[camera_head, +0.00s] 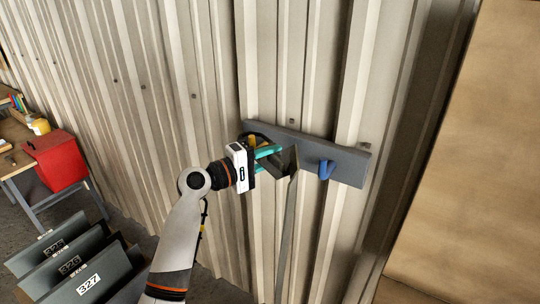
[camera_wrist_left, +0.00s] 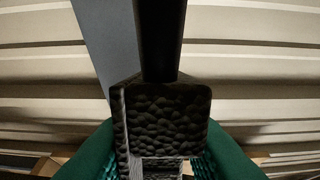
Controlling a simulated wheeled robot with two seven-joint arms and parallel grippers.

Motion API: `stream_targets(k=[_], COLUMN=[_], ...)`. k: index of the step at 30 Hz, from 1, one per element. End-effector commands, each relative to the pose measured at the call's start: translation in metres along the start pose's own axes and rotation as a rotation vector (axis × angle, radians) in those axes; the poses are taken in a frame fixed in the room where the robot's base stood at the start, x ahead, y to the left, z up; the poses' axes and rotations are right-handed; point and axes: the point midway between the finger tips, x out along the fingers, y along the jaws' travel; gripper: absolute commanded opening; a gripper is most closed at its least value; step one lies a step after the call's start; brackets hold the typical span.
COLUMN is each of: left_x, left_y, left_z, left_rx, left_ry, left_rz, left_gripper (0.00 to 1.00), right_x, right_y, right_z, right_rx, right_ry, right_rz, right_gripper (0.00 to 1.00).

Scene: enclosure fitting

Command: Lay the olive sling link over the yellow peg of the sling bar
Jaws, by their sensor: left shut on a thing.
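The grey sling bar (camera_head: 348,165) is fixed across the corrugated wall in the head view, tilted down to the right. Its yellow peg (camera_head: 252,140) shows just above my left gripper, partly hidden. My left gripper (camera_head: 271,160), with teal fingers, is in front of the bar's left half. It is shut on the dark olive sling link (camera_head: 290,161), whose long narrow strap (camera_head: 286,235) hangs down. In the left wrist view, a dark textured part of the link (camera_wrist_left: 165,115) sits between the fingers. I cannot tell whether the link touches the peg. My right gripper is not in view.
A blue peg (camera_head: 326,169) sticks out of the bar to the right of the link. A red box (camera_head: 58,160) stands on a bench at the left. Numbered dark panels (camera_head: 80,275) stand at lower left. A brown panel (camera_head: 470,160) is at the right.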

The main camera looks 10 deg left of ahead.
Motion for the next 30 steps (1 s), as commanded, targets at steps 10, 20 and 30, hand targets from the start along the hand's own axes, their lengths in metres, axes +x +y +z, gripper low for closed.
stream_targets(k=[10,20,30], left_x=[0.000,0.000,-0.040], left_y=[-0.001,0.000,0.004], left_z=[0.000,0.000,0.001], left_rx=[0.001,-0.001,0.003], left_ry=[0.000,0.000,-0.003], left_rz=[-0.002,0.000,0.000], left_gripper=[0.48,0.51,0.51], right_x=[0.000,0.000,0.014], right_y=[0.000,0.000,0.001], right_z=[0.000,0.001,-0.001], right_rx=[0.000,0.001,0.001], right_ry=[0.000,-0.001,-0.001], right_rz=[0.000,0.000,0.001], right_gripper=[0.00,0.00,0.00])
